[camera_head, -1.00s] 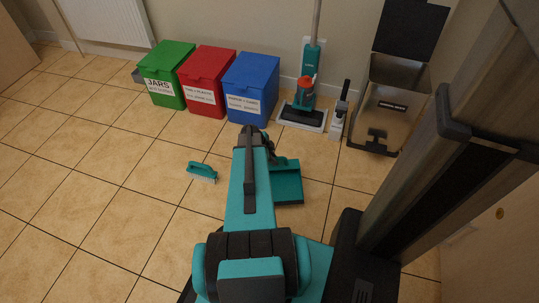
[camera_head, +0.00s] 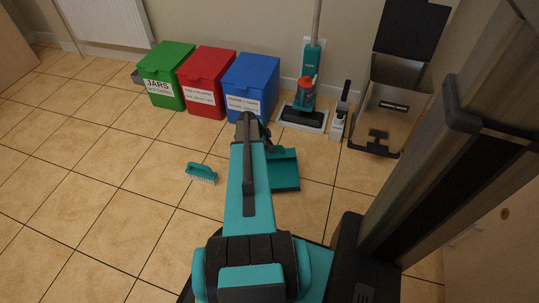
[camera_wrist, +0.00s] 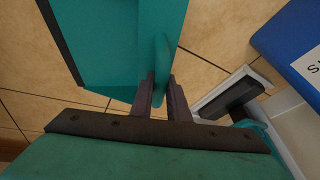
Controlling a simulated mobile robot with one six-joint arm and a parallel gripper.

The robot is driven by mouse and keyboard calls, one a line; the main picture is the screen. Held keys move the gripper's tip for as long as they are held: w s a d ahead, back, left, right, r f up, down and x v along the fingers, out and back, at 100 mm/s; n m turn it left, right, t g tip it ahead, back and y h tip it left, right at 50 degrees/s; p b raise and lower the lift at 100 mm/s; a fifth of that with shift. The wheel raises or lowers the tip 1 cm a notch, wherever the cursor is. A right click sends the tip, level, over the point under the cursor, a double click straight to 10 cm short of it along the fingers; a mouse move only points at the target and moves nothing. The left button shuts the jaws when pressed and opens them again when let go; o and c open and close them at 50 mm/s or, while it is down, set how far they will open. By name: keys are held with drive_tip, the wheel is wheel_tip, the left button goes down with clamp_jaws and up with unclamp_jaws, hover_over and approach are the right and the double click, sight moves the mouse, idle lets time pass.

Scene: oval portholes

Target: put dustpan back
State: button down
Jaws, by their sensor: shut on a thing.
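The teal dustpan (camera_head: 284,172) shows to the right of my arm in the head view, with its handle end hidden by the arm. In the wrist view the dustpan (camera_wrist: 115,40) fills the upper left, and its rounded handle (camera_wrist: 161,62) runs down between my two fingers. My gripper (camera_wrist: 161,82) is shut on that handle. In the head view my gripper is mostly hidden behind my arm. A teal hand brush (camera_head: 201,173) with pale bristles lies on the floor to the left of my arm.
Green (camera_head: 162,72), red (camera_head: 205,80) and blue (camera_head: 250,84) bins stand along the wall. The tiled floor at left is clear.

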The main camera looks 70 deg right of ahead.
drive_tip(key=shift+f+b, duration=0.9)
drive_tip(key=shift+f, duration=0.85)
drive_tip(key=c, duration=1.7)
unclamp_jaws()
drive_tip(key=p+v, duration=0.4)
drive_tip(key=v, duration=0.8)
drive_tip(key=shift+r, duration=0.1)
